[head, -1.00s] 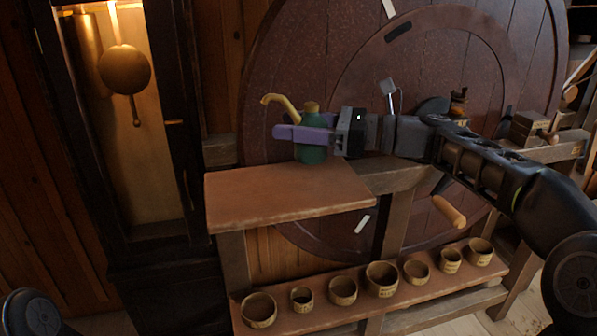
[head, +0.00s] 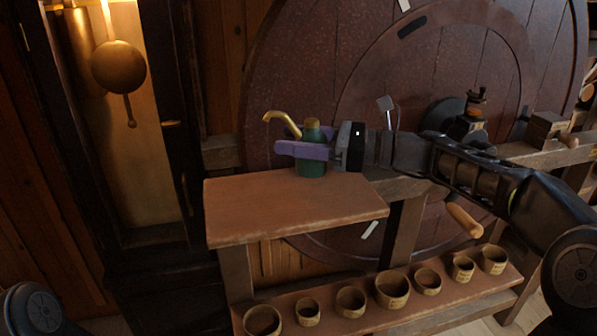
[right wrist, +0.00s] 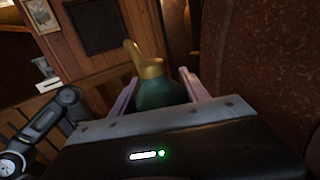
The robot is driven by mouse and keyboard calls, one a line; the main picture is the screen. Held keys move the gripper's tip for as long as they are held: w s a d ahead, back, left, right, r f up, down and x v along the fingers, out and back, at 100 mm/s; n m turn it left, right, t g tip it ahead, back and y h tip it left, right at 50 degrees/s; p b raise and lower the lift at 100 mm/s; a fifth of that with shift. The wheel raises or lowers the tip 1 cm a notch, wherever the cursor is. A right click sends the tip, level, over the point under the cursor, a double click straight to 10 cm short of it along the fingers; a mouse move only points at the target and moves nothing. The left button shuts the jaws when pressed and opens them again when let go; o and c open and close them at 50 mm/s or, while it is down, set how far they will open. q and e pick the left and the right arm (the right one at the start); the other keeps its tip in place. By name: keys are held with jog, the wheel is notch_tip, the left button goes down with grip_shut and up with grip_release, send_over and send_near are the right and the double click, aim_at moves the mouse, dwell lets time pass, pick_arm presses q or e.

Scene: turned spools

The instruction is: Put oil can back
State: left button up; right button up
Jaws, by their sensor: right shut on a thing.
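The oil can is a green bottle with a brass collar and a curved brass spout (head: 313,166). In the head view it is upright at the back of the small brown shelf (head: 285,208); I cannot tell whether its base touches the board. My right gripper (head: 303,150), with purple fingers, comes in from the right and is shut around the can's body. In the right wrist view the can (right wrist: 158,92) sits between the two fingers, its spout pointing up. My left gripper is not in view; only a piece of my left arm shows at the lower left.
A large dark red wheel (head: 290,60) stands behind the shelf. Several small round wooden cups (head: 392,289) line the lower ledge. A lit clock case with a brass pendulum (head: 118,67) is at left. A wooden handle (head: 464,220) juts out below my right arm. The shelf's front is clear.

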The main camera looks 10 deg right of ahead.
aim_at(297, 164)
jog(key=shift+f, duration=0.75)
jog(key=shift+f, duration=1.9)
jog(key=o, duration=1.4)
jog(key=shift+c, duration=0.2)
jog(key=shift+d, duration=0.1)
jog(key=v, duration=1)
jog(key=shift+v, duration=0.9)
